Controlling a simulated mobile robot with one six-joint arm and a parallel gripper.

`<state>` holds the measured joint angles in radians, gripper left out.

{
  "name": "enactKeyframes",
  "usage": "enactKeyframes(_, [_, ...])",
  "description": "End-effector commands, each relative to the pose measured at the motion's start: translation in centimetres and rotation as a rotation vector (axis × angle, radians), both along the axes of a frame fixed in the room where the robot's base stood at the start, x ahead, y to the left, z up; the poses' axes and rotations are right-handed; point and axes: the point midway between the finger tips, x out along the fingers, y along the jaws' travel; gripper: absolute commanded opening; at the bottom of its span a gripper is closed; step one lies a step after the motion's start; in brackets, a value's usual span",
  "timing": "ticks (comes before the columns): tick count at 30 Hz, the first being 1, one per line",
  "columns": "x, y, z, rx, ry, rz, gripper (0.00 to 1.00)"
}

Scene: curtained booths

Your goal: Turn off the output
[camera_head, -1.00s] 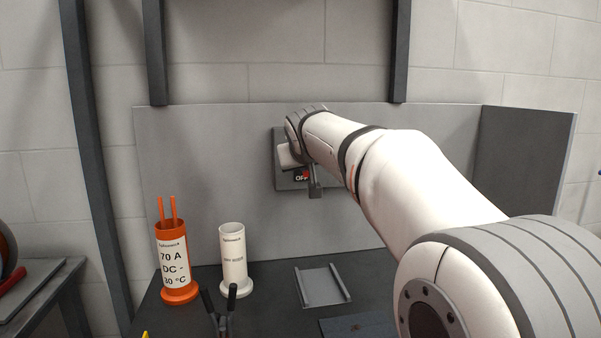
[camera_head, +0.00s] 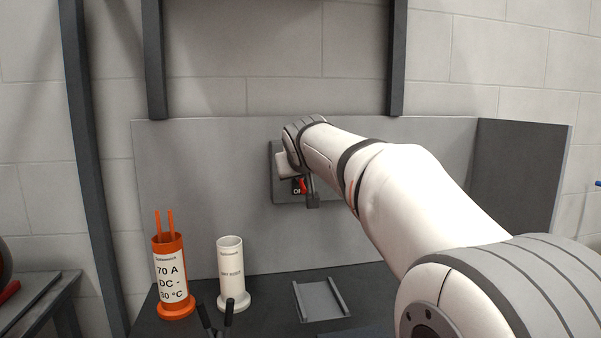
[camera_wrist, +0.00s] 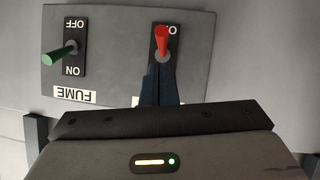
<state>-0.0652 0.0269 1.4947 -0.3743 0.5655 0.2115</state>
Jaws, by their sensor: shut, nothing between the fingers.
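A grey switch panel (camera_wrist: 110,90) on the upright board fills the top of the wrist view, upside down. It carries a red toggle lever (camera_wrist: 161,41) and a green toggle lever (camera_wrist: 60,54). The red lever points up in the wrist view, over a label that shows only partly. In the head view the red lever (camera_head: 303,185) leans down across its label, below my wrist. My gripper (camera_wrist: 158,72) is shut and empty, its dark fingertips right at the base of the red lever; contact cannot be told. My arm hides much of the panel (camera_head: 280,191) in the head view.
The green lever's plate is marked OFF and ON, near a FUME label (camera_wrist: 75,95). An orange holder (camera_head: 171,275) with rods and a white holder (camera_head: 231,270) stand on the dark bench. A grey tray (camera_head: 319,300) lies right of them. Dark posts frame the board.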

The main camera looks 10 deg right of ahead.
Motion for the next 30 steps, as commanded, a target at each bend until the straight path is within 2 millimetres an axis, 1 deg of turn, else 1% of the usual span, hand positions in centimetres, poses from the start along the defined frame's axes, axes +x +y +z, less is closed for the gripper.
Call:
enactKeyframes(2, [0.0, 0.0, 0.1, 0.000, 0.000, 0.000, 0.00])
enactKeyframes(5, [-0.2, 0.1, 0.7, 0.000, -0.001, 0.000, 0.00])
enactKeyframes(8, [-0.6, 0.3, 2.2, 0.000, -0.003, -0.001, 0.00])
enactKeyframes(11, [-1.1, 0.7, 4.2, 0.001, -0.003, -0.001, 0.00])
enactKeyframes(15, [-4.3, 1.3, 4.8, 0.001, -0.004, 0.001, 0.00])
enactKeyframes(21, [-8.1, 1.8, 6.1, 0.000, -0.003, 0.001, 0.00])
enactKeyframes(25, [-9.6, 2.0, 6.7, 0.001, -0.002, 0.000, 0.00])
enactKeyframes(30, [-10.4, 2.1, 6.9, 0.000, 0.001, -0.002, 0.00])
